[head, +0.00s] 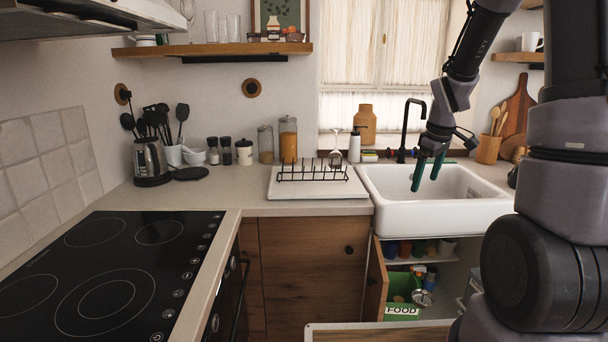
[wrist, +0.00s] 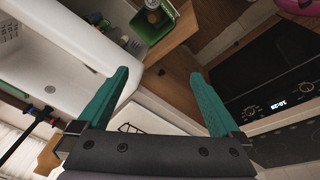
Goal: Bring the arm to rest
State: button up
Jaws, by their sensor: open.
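My gripper (head: 428,172) hangs from my arm at the right of the head view, its green fingers pointing down above the white sink (head: 440,222). The fingers are apart with nothing between them. The wrist view also shows my gripper (wrist: 158,92) with both green fingers spread and empty. Under the gripper in that view are the sink's white front, the cabinet wood and part of the counter.
An open cabinet door (head: 376,284) stands below the sink, with a green FOOD box (head: 402,310) inside. A black dish rack (head: 312,172) is left of the sink. A black faucet (head: 408,130) rises behind it. A black cooktop (head: 105,275) fills the left.

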jog(key=s+a+r+m+t+y, duration=0.1)
jog(key=s+a+r+m, duration=0.3)
jog(key=s+r, duration=0.6)
jog(key=s+a+r+m+t, duration=0.3)
jog(key=s+r+m, duration=0.4)
jog(key=s+r, duration=0.3)
jog(key=shift+s+a+y, duration=0.4)
jog(key=shift+a, duration=0.1)
